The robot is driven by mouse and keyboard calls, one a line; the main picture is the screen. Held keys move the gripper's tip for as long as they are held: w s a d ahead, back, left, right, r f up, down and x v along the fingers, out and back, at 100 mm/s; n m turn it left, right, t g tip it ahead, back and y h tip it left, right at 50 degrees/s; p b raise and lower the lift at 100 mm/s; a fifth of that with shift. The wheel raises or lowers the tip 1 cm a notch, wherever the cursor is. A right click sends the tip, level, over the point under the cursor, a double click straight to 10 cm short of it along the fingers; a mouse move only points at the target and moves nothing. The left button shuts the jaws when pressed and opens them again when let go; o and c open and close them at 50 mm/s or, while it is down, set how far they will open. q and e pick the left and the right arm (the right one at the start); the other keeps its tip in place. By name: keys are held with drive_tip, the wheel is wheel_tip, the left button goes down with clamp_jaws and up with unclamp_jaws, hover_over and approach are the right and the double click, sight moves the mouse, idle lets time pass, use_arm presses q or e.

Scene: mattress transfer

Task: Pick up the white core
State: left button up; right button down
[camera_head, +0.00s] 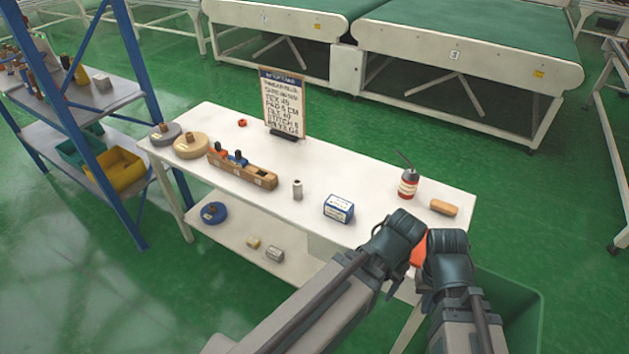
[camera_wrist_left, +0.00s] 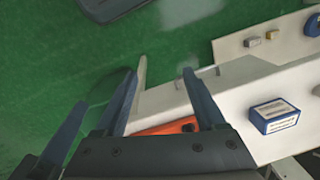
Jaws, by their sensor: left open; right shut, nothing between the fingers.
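A small pale grey-white cylinder (camera_head: 297,189), which looks like the white core, stands upright on the white table (camera_head: 345,162) in the head view. It is between the wooden block (camera_head: 243,169) and a blue-and-white box (camera_head: 339,208). My left gripper (camera_head: 398,235) is to the right of it and nearer, above the table's front right corner. In the left wrist view its fingers (camera_wrist_left: 160,75) are open, with nothing held. My right gripper (camera_head: 447,248) is beside the left one, shut and empty. The fingertips of both are largely hidden in the head view.
An orange item (camera_head: 419,249) is partly hidden between my grippers. A red-and-white bottle (camera_head: 408,183) and a tan piece (camera_head: 444,207) are at the table's right. A sign (camera_head: 284,104) stands behind. A green bin (camera_head: 515,295) is at lower right. A lower shelf (camera_head: 235,235) holds several items.

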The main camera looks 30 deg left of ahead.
use_arm(q)
drive_tip(key=w+a+f+t+h+b, duration=0.2)
drive_tip(key=w+a+f+h+b, duration=0.15)
drive_tip(key=w+a, duration=0.2)
drive_tip(key=n+t+y+b, duration=0.2)
drive_tip(key=n+t+b, duration=0.1)
drive_tip(key=t+b, duration=0.75)
approach(295, 186)
drive_tip(key=shift+t, duration=0.65)
drive_tip(key=x, duration=0.2)
drive_tip(key=b+x, duration=0.1)
drive_tip(key=x, duration=0.1)
drive_tip(key=f+b+x, duration=0.1)
drive_tip(key=x, duration=0.1)
drive_tip(key=shift+s+a, duration=0.25)
drive_tip(key=shift+a, duration=0.15)
drive_tip(key=shift+w+f, duration=0.1)
drive_tip(key=shift+w, duration=0.3)
drive_tip(key=shift+d, duration=0.1)
drive_tip(key=b+x, duration=0.1)
drive_tip(key=x, duration=0.2)
drive_tip(key=b+x, duration=0.1)
drive_tip(key=x, duration=0.1)
drive_tip(key=shift+d+f+b, duration=0.25)
drive_tip(key=shift+f+b, duration=0.1)
drive_tip(key=shift+r, duration=0.1)
